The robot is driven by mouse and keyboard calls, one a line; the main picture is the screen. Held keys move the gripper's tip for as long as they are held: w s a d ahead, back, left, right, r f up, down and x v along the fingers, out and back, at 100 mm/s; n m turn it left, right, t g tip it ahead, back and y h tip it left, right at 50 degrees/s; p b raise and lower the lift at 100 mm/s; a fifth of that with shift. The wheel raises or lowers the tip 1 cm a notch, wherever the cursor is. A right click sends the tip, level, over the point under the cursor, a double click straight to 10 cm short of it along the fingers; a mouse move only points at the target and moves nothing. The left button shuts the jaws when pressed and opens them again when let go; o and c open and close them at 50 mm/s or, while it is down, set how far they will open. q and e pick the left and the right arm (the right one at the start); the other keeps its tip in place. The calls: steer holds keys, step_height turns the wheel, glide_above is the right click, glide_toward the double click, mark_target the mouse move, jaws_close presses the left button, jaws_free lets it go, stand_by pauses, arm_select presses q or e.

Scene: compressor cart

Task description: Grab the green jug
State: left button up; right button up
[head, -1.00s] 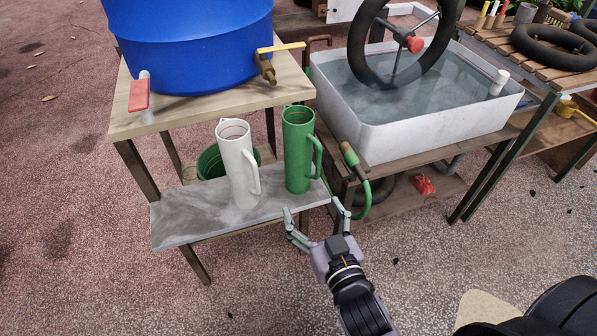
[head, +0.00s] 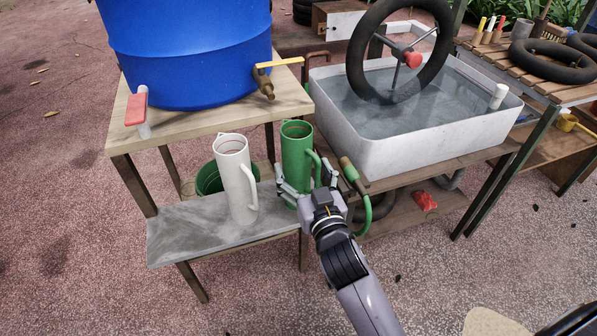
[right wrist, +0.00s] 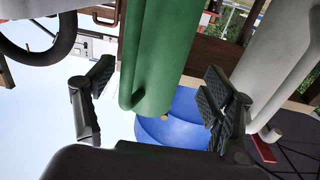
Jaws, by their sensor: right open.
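The green jug (head: 297,150) stands upright on the grey lower shelf (head: 180,232), with its handle facing right. The white jug (head: 233,175) stands upright just left of it. My right gripper (head: 306,178) is open at the front of the green jug, its fingers on either side of the lower body and handle. In the right wrist view the green jug (right wrist: 165,50) and its handle lie between the two spread pads, with a gap showing on the left side. The white jug (right wrist: 275,65) is close behind the right-hand pad. My left gripper is not in view.
A blue barrel (head: 190,50) with a tap (head: 263,82) stands on the wooden bench above the shelf. A green bucket (head: 210,180) sits behind the white jug.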

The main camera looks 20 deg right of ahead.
mark_target(301, 163)
steer(key=shift+w, duration=0.4)
steer(key=w, duration=0.3)
steer(key=shift+w+d, duration=0.15)
steer(key=shift+w, duration=0.6)
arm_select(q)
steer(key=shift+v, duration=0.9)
arm_select(e)
steer(key=c, duration=0.5)
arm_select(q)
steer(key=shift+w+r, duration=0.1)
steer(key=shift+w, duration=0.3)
arm_select(e)
steer(key=c, duration=1.1)
